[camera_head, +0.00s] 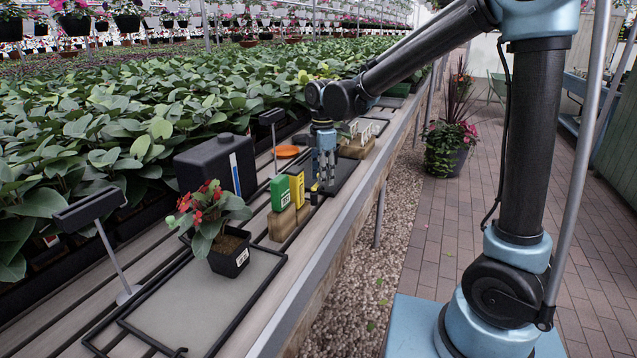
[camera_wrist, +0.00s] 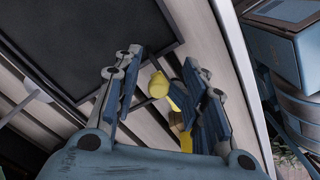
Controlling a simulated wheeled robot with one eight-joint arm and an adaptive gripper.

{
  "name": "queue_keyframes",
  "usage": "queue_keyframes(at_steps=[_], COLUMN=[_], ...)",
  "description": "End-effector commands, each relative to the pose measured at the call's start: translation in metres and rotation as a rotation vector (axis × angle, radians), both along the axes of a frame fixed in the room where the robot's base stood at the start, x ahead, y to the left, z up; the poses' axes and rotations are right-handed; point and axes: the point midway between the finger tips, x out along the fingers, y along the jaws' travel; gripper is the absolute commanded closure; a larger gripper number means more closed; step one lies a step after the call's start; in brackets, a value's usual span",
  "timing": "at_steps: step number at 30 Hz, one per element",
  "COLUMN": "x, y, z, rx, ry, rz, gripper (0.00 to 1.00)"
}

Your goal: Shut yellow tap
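In the wrist view a yellow part with a round knob-like end (camera_wrist: 158,86), which looks like the yellow tap, shows between my fingers. More of its yellow body is partly hidden behind the right finger. My gripper (camera_wrist: 162,62) is open, with the fingers spread on either side of the yellow part; I cannot tell whether they touch it. In the head view my gripper (camera_head: 323,184) points down over the bench, just right of a yellow packet. The tap cannot be made out there.
The yellow packet (camera_head: 297,187) and a green packet (camera_head: 280,194) stand on holders left of my gripper. A potted red-flowered plant (camera_head: 229,258) stands on a near tray (camera_head: 205,300). A black container (camera_head: 215,163) is behind. A dark tray (camera_wrist: 105,35) borders the tap.

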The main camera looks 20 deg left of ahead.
Motion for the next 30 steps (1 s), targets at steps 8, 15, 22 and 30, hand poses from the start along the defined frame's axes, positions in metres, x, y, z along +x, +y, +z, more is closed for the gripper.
queue_keyframes(at_steps=[8, 15, 22, 30], x=[-0.008, -0.012, -0.008, -0.008], y=[-0.007, -0.01, -0.006, -0.006], z=[0.0, 0.0, 0.0, 0.013], rx=[0.0, 0.0, 0.0, 0.0], ry=[0.0, 0.0, 0.0, 0.0], rz=[0.001, 0.001, 0.0, 0.0], gripper=[0.65, 0.65, 0.65, 0.65])
